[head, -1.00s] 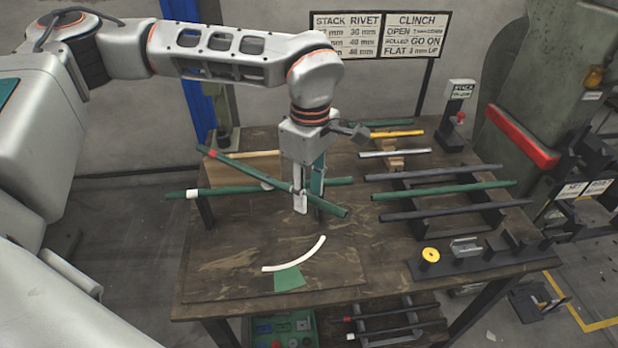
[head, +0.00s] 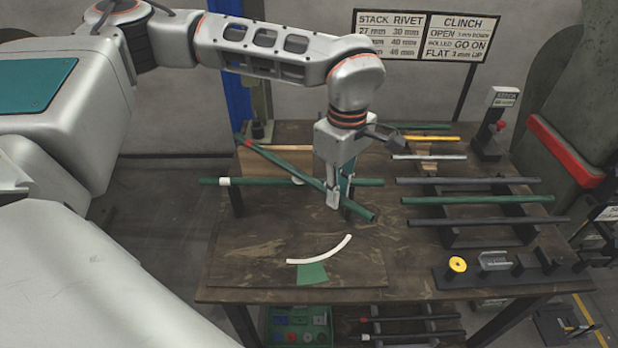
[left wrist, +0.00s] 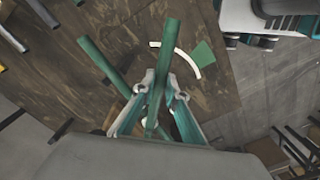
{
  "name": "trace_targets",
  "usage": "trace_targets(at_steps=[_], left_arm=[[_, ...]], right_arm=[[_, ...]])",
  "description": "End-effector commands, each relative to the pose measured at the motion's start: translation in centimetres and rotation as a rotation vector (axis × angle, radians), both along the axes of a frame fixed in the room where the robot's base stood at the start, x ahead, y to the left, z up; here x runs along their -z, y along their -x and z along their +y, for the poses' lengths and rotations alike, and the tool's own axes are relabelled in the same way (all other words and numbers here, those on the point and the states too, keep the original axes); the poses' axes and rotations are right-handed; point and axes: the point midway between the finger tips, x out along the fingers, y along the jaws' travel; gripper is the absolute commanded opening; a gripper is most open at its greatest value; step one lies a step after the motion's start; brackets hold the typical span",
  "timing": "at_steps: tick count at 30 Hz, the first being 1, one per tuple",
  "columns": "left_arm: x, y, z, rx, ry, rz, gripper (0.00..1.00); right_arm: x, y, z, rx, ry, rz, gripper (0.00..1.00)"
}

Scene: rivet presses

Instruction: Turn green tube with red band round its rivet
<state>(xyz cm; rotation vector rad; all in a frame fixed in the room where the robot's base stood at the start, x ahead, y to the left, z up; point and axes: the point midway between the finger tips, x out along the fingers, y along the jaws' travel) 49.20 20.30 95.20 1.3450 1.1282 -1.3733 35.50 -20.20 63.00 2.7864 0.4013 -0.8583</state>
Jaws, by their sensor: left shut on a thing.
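The green tube with the red band (head: 280,163) slants from upper left to lower right in the head view, with the red band at its far left end. My left gripper (head: 334,194) is shut on it nearer the lower right end. In the left wrist view the held tube (left wrist: 168,55) runs up from between the fingers (left wrist: 162,88). A second green tube, with a white band (head: 260,182), crosses behind it. The rivet is not distinguishable; the crossing is partly hidden by my gripper. My right gripper is not in view.
A white arc (head: 325,253) and a green patch (head: 312,274) mark the bare board in front. To the right, several tubes lie on a dark rack (head: 450,240). A yellow-topped piece (head: 457,265) stands on a dark strip at the right front.

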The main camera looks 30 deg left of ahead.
Motion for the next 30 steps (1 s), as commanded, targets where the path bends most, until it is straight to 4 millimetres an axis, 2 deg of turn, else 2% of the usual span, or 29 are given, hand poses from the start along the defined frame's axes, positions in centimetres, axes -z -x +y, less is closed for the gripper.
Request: trace_targets(at_steps=[7,22,30], left_arm=[[-0.2,1.0,0.3,0.104,-0.001,-0.002,0.0],[0.0,1.3,0.4,0.131,0.0,-0.002,0.0],[-0.1,1.9,0.6,0.196,-0.001,-0.001,0.0]], right_arm=[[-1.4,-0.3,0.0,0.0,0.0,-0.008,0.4],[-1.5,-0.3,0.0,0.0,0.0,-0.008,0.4],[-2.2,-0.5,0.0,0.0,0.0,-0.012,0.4]])
